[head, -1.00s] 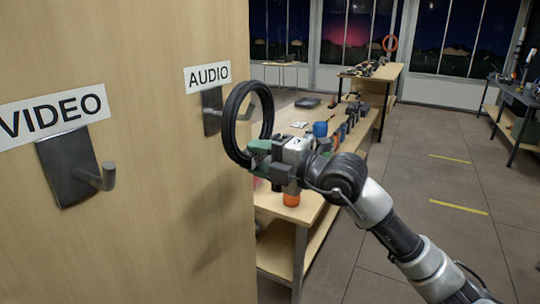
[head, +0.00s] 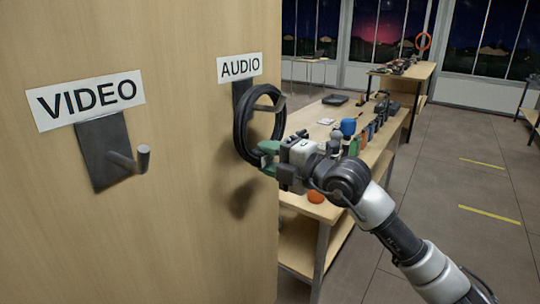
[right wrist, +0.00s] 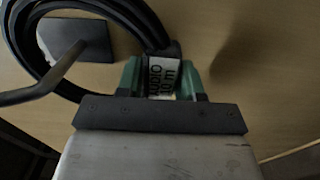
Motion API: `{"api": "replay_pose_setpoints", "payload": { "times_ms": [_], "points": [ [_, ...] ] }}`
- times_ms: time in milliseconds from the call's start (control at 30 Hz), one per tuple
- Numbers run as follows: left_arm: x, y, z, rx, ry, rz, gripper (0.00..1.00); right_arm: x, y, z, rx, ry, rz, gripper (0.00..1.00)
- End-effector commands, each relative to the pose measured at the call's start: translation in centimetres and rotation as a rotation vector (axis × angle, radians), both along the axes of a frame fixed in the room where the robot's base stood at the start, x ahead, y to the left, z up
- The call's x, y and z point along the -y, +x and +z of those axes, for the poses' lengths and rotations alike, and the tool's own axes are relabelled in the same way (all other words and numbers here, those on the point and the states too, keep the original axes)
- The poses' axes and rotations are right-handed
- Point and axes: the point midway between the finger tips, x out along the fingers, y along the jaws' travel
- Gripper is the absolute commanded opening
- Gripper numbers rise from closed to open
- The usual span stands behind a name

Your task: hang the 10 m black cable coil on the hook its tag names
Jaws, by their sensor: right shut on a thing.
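The black cable coil (head: 240,130) hangs upright against the wooden panel, just below the AUDIO label (head: 239,67). My right gripper (head: 267,158) is shut on the coil's lower right side. In the right wrist view the green fingers hold it at a white tag (right wrist: 160,80) that reads AUDIO 10 m. The dark AUDIO hook (head: 270,106) shows within the ring, its end in front of the coil; it seems to pass through, but whether the coil rests on it I cannot tell. The VIDEO hook (head: 128,160), under its VIDEO label (head: 87,99), is empty. My left gripper is out of view.
A wooden workbench (head: 308,203) with several bottles and tools stands right of the panel, behind my right arm. Another bench (head: 402,70) stands farther back. The floor on the right is clear, with yellow strips.

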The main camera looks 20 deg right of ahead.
Motion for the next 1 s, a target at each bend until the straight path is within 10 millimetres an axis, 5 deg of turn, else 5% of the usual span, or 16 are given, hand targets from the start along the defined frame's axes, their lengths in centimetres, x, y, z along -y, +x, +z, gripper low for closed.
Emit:
{"api": "replay_pose_setpoints", "payload": {
  "times_ms": [367, 400, 567, 1000],
  "points": [
    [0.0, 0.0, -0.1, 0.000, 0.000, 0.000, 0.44, 0.0, 0.0, 0.0, 0.004, 0.002, 0.000, 0.01],
    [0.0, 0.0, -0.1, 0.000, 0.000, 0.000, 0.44, 0.0, 0.0, 0.0, 0.004, 0.002, 0.000, 0.41],
    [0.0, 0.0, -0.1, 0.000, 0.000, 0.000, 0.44, 0.0, 0.0, 0.0, 0.004, 0.002, 0.000, 0.66],
    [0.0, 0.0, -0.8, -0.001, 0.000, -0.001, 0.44, 1.3, -1.6, -0.5, 0.000, -0.001, -0.002, 0.67]
  ]
}}
